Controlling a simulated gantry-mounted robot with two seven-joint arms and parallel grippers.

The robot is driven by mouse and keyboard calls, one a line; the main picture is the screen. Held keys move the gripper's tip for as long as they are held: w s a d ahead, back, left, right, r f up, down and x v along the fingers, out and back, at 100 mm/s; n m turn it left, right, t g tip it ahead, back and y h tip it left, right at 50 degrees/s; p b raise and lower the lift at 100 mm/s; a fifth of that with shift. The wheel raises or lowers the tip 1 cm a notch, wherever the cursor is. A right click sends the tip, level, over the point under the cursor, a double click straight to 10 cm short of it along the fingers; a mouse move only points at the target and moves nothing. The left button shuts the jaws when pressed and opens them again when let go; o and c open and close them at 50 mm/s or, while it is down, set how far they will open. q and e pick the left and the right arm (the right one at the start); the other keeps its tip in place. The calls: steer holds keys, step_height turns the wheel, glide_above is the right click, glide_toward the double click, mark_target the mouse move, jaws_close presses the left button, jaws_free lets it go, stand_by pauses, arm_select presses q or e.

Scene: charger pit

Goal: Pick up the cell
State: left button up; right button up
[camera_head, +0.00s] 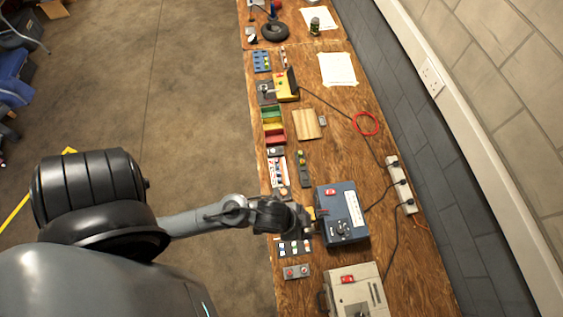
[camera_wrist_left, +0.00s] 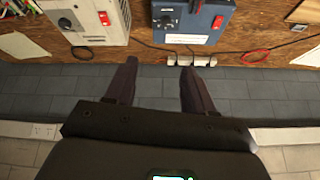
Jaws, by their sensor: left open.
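My left gripper (camera_head: 308,218) is at the near left side of the blue charger box (camera_head: 342,205) in the head view. In the left wrist view its two dark fingers (camera_wrist_left: 158,68) are spread with nothing seen between them. The blue box also shows at the top of that view (camera_wrist_left: 198,20). A small yellow piece (camera_head: 310,213) shows beside the gripper, partly hidden; I cannot tell whether it is a cell. A dark holder (camera_head: 305,175) with small yellow and green tops lies farther along the bench. No cell can be made out for certain. My right gripper is not in view.
A beige box (camera_head: 357,292) stands at the near end of the wooden bench. A small tray with coloured squares (camera_head: 295,247) lies beside the gripper. A white power strip (camera_head: 399,185) with cables runs along the wall side. Coloured bins (camera_head: 272,115) stand farther off.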

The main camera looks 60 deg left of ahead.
arm_select(q)
steer(key=d+f+m+h+b, duration=0.2)
steer(key=d+f+m+b, duration=0.1)
steer(key=f, duration=0.4)
steer(key=m+g+y+b, duration=0.4)
steer(key=m+g+b, duration=0.15)
steer(key=b, duration=1.75)
glide_above(279, 172)
step_height(279, 172, down, 20)
steer(key=f, duration=0.2)
steer(key=f+b, duration=0.1)
steer(key=f, duration=0.2)
steer(key=shift+w+a, duration=0.1)
steer(key=shift+w, duration=0.1)
steer(key=f, duration=0.4)
steer(key=shift+s, duration=0.35)
steer(key=shift+f+b, duration=0.35)
steer(key=shift+f, duration=0.2)
